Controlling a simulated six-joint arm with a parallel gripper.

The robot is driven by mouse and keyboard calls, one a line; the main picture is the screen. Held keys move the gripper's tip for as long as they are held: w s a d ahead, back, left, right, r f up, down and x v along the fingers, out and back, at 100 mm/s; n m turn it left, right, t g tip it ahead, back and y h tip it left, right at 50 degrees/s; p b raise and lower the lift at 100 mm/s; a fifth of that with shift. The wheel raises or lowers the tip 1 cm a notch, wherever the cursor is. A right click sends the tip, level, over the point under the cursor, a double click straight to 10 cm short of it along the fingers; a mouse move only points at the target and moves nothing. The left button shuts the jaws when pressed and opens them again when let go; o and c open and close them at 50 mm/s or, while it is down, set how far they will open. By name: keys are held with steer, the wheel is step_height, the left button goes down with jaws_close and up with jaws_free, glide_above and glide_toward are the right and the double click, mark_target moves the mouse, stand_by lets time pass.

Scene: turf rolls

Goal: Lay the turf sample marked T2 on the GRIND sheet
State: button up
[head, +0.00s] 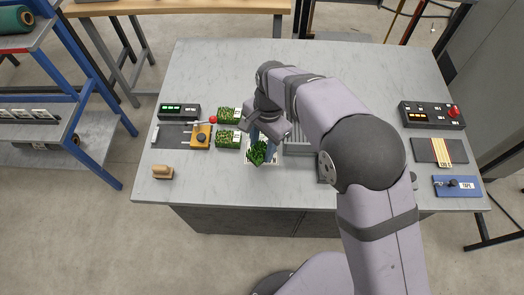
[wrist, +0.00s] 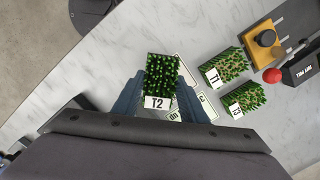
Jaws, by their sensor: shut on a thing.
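The turf sample T2 (wrist: 161,75) is a dark green block with a white T2 label, between the blue fingers of my gripper (wrist: 160,92) in the wrist view. My gripper (head: 263,143) is shut on it. In the head view T2 (head: 258,154) is over a white sheet (head: 248,161) near the front of the table. That sheet also shows in the wrist view (wrist: 207,108), partly hidden by T2 and the fingers; its print is only partly readable. T2 looks nearer the camera than the other samples, but its exact height above the sheet is unclear.
Turf samples T1 (wrist: 225,72) and T3 (wrist: 243,99) lie beside the sheet. A yellow device with a knob (head: 200,137) and a wooden brush (head: 162,172) are on the left. A control box (head: 432,114) and blue case (head: 457,186) stand right. The back of the table is clear.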

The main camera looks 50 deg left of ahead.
mark_target(262, 154)
steer(key=shift+f+p, duration=0.55)
steer(key=shift+f, duration=1.6)
steer(key=shift+f, duration=0.15)
steer(key=o, duration=1.2)
steer(key=r+b, duration=0.1)
steer(key=r, duration=0.3)
steer(key=w+r+b, duration=0.1)
steer(key=r, duration=0.3)
steer(key=r+b, duration=0.1)
steer(key=r, duration=0.3)
steer(key=shift+w+r, duration=0.1)
steer(key=shift+w, duration=0.15)
